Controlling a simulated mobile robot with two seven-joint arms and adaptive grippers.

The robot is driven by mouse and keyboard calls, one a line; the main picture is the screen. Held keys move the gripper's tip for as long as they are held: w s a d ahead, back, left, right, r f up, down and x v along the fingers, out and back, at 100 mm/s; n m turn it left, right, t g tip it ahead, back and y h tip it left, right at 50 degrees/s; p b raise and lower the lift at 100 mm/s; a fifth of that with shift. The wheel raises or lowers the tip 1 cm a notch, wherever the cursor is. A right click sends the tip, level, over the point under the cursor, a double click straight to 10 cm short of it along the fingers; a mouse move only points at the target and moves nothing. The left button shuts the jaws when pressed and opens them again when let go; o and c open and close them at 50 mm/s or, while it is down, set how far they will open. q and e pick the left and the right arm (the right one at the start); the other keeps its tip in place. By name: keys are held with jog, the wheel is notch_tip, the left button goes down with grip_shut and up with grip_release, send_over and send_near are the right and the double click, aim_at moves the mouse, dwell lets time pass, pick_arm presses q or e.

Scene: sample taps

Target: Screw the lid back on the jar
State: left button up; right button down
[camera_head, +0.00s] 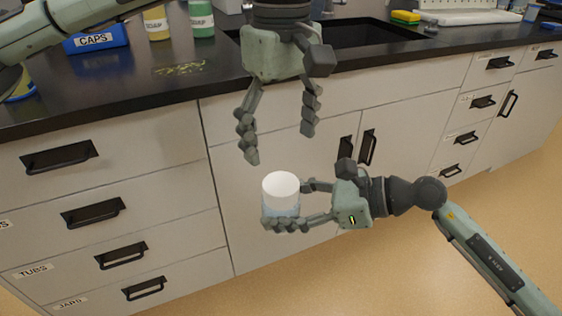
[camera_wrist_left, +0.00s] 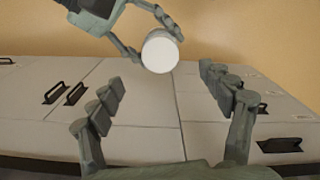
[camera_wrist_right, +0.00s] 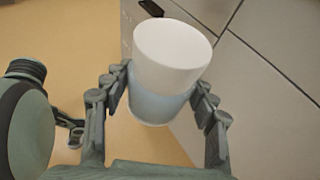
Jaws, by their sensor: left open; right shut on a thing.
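The jar (camera_head: 281,211) is pale blue and see-through, with a white lid (camera_head: 281,185) sitting on its top. My right gripper (camera_head: 289,206) is shut on the jar's body and holds it in the air in front of the cabinets, roughly upright. The right wrist view shows the jar (camera_wrist_right: 160,105) between the fingers and the lid (camera_wrist_right: 172,50) above them. My left gripper (camera_head: 280,143) is open and empty, fingers pointing down, above the lid and apart from it. The left wrist view shows the lid (camera_wrist_left: 160,52) beyond the open fingers. I cannot tell how tightly the lid sits.
Behind is a dark counter (camera_head: 130,90) with a blue caps bin (camera_head: 95,38), two soap bottles (camera_head: 201,20), a sink (camera_head: 365,32) and a sponge (camera_head: 405,17). White drawers (camera_head: 150,210) with black handles stand below. The air around the jar is clear.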

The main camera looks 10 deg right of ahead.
pick_arm(q)
notch_tip(320, 180, up, 4)
dwell(0.7)
